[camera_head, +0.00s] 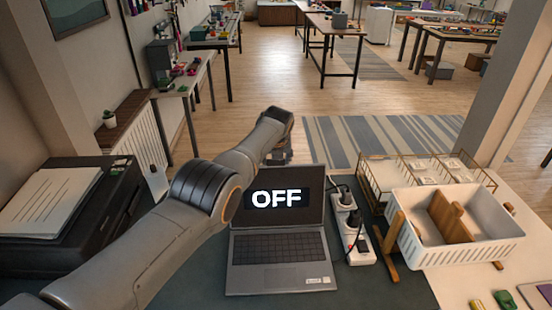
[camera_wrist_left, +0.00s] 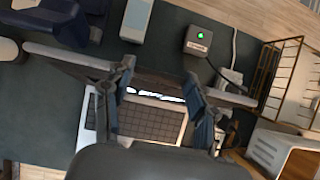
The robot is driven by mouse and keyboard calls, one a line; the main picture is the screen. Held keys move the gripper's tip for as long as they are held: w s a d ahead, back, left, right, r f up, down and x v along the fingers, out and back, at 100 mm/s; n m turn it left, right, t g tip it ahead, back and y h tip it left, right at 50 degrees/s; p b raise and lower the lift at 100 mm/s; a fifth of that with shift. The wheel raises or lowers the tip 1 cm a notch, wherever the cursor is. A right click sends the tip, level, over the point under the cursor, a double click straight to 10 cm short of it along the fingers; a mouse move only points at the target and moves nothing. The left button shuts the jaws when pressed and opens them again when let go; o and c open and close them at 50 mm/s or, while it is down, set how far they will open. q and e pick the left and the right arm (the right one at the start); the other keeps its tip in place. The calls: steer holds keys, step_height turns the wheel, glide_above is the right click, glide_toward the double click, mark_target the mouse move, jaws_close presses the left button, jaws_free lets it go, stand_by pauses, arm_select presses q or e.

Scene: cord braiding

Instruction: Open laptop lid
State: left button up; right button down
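The laptop (camera_head: 280,247) sits on the dark mat with its lid raised and its keyboard showing. The lid's screen (camera_head: 250,218) faces me and reads "OFF". My left arm crosses in front of the lid's left side, and my left gripper (camera_head: 278,157) is behind the lid's top edge, partly hidden. In the left wrist view the gripper (camera_wrist_left: 160,72) is open, fingers wide apart, with the lid's edge between or just beyond them; contact is unclear. The laptop keyboard (camera_wrist_left: 150,120) shows below the lid there. My right gripper is not in view.
A power strip (camera_head: 358,240) with plugs stands close at the laptop's right. Further right are a wire rack (camera_head: 375,182) and a white basket (camera_head: 490,240). A black printer (camera_head: 110,215) with papers is at the left.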

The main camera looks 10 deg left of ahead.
arm_select(q)
steer(key=o, duration=0.3)
steer(key=shift+s+f, duration=0.3)
steer(key=shift+f, duration=0.3)
steer(key=shift+o, duration=0.5)
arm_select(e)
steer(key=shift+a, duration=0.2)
arm_select(q)
steer(key=shift+w, duration=0.1)
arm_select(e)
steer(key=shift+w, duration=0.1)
arm_select(q)
steer(key=shift+r, duration=0.1)
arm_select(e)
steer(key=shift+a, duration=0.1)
arm_select(q)
steer(key=shift+r, duration=0.7)
steer(key=v, duration=1.1)
steer(key=shift+f, duration=0.1)
